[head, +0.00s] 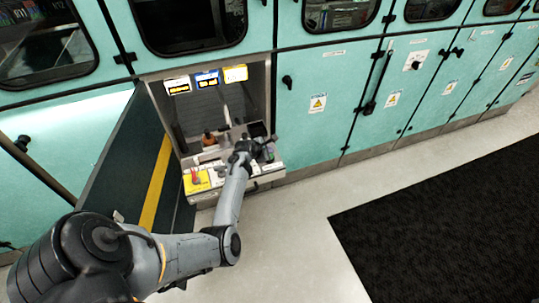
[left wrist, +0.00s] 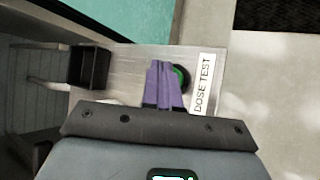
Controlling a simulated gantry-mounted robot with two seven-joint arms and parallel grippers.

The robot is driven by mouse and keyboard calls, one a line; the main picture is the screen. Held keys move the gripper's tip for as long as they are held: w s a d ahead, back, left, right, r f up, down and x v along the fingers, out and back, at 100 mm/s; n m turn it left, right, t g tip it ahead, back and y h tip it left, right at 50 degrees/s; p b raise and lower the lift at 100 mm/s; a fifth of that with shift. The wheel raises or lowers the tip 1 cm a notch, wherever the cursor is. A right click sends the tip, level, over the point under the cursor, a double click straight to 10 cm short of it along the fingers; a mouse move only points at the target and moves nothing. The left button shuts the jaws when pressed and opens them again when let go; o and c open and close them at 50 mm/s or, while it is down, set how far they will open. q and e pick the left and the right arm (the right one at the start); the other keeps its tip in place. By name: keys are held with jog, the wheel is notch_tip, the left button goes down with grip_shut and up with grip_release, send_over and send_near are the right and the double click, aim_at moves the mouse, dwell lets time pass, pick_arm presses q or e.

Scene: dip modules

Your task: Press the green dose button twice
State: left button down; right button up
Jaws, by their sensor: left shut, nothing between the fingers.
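The green dose button (left wrist: 181,74), set in a dark round collar, shows in the left wrist view just right of my left fingertips and partly hidden by them. A white label reading DOSE TEST (left wrist: 203,84) lies to its right. My left gripper (left wrist: 160,68) has its purple fingers shut together with nothing between them. The fingertips overlap the button's left side in this view; I cannot tell whether they touch it. In the head view my left gripper (head: 266,147) is over the right end of the metal shelf, and I cannot make out the button there. My right gripper is not in view.
A black open box (left wrist: 90,67) stands on the metal panel left of the fingers. The recess holds lit displays (head: 207,80) and a brown bottle (head: 209,138). A yellow panel with a red control (head: 196,181) is at the shelf's left. An open dark door (head: 130,165) stands at left.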

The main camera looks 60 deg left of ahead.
pick_arm(q)
jog(key=shift+f, duration=0.65)
dwell(0.6)
jog(key=shift+r, duration=0.1)
jog(key=shift+r+p, duration=1)
notch_tip(320, 180, up, 5)
jog(key=p, duration=0.5)
dwell(0.7)
